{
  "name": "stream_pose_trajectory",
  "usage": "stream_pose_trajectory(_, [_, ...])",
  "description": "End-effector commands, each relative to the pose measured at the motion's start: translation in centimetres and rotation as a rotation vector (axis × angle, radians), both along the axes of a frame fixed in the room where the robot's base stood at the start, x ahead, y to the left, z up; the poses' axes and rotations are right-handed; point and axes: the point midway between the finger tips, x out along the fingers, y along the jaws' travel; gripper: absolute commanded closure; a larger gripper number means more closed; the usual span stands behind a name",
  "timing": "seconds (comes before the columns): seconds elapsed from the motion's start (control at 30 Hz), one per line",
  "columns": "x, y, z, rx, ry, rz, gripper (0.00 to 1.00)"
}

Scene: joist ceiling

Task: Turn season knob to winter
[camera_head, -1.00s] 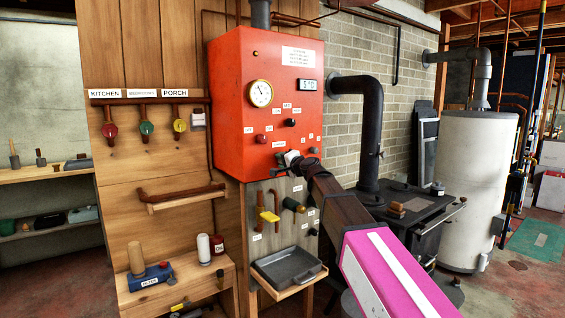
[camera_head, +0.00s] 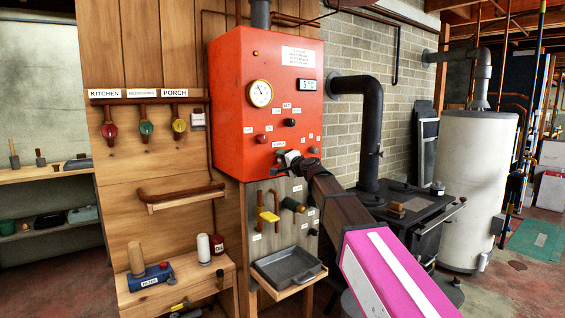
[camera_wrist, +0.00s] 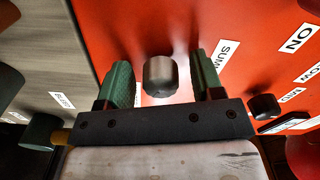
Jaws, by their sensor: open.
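The red boiler box (camera_head: 230,75) carries several knobs and small labels. In the wrist view, a dark grey knob (camera_wrist: 160,76) sits on the red panel between the two green fingers of my gripper (camera_wrist: 164,80). The fingers are open, with a gap visible on each side of the knob. In the head view, my gripper (camera_head: 287,160) is at the lower front of the red box and hides this knob. I cannot read its pointer direction.
Below the box, a grey panel holds a yellow handle (camera_head: 267,214) and a green knob (camera_head: 290,204). A grey tray (camera_head: 283,266) juts out beneath. A black stove (camera_head: 405,205) stands right.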

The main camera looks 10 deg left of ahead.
Motion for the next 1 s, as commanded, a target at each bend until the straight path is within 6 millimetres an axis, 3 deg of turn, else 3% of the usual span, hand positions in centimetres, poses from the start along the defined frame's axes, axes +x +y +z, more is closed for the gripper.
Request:
stream_pose_trajectory(0.27, [-2.3, -2.4, 0.0, 0.000, 0.000, -0.001, 0.39])
stream_pose_trajectory(0.63, [-6.5, -7.4, -0.1, 0.000, 0.000, -0.001, 0.39])
stream_pose_trajectory(1.0, [-6.9, -8.1, 0.0, 0.001, 0.001, 0.000, 0.39])
